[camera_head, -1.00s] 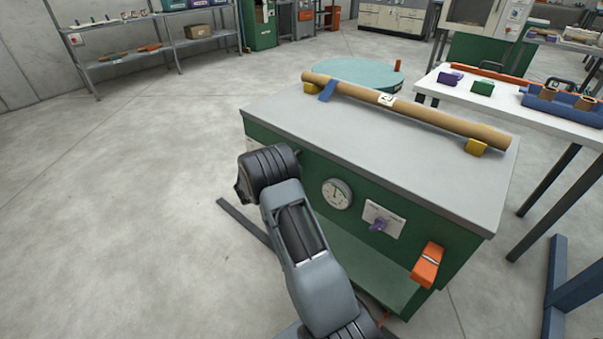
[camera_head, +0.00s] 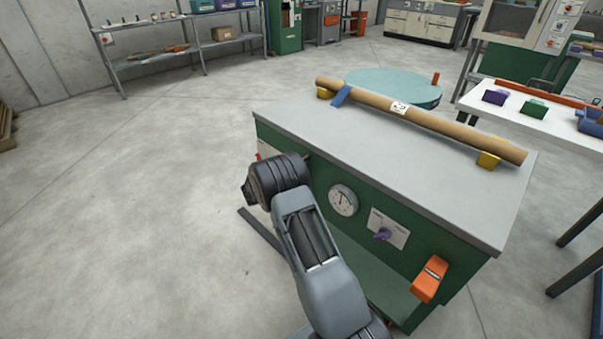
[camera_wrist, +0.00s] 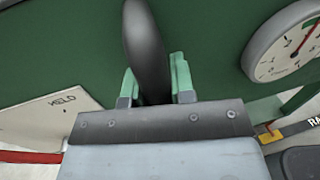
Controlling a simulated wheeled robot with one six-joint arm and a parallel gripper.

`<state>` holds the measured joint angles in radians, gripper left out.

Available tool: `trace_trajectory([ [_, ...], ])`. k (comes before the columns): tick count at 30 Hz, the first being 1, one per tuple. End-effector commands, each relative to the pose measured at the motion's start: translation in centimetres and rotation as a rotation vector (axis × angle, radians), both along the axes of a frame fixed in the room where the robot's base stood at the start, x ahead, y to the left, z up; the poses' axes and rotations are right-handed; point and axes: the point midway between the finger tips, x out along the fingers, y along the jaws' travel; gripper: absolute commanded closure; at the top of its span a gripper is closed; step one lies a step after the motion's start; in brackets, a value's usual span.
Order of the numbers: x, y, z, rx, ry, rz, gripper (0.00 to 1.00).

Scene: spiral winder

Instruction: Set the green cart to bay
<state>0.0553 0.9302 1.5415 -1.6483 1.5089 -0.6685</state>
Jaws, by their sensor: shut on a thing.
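The green cart (camera_head: 340,170) is a green cabinet with a grey top, close in front of me. A long brown tube (camera_head: 450,128) lies on yellow blocks on its top. The cart's front has a dial (camera_head: 343,200), a purple knob (camera_head: 382,233) and an orange lever (camera_head: 430,279). In the wrist view my gripper (camera_wrist: 155,82) is shut on a dark handle (camera_wrist: 147,38) before the green panel, between a white plate (camera_wrist: 55,108) and the dial. In the head view my wrist hides the fingers. I cannot make out a marked bay.
A round teal table (camera_head: 395,84) stands right behind the cart. A white table (camera_head: 535,128) with coloured blocks is at the right. Shelves (camera_head: 185,50) line the back left wall. The floor (camera_head: 150,190) to the left is clear.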

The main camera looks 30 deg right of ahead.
Motion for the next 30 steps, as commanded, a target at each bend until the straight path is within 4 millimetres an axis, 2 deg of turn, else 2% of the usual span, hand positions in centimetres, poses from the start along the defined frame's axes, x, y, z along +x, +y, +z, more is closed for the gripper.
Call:
trace_trajectory([
  [6,0.1,0.0,0.1,-0.002,-0.001,0.003,1.0],
  [7,0.1,0.0,0.1,-0.002,-0.001,0.003,0.76],
  [15,0.1,0.2,0.1,-0.001,-0.001,0.006,0.52],
  [24,0.1,0.5,0.1,-0.001,-0.001,0.005,0.52],
  [26,0.1,1.1,0.1,-0.001,-0.001,0.005,0.52],
  [30,0.0,3.4,0.2,-0.001,0.0,0.008,0.52],
])
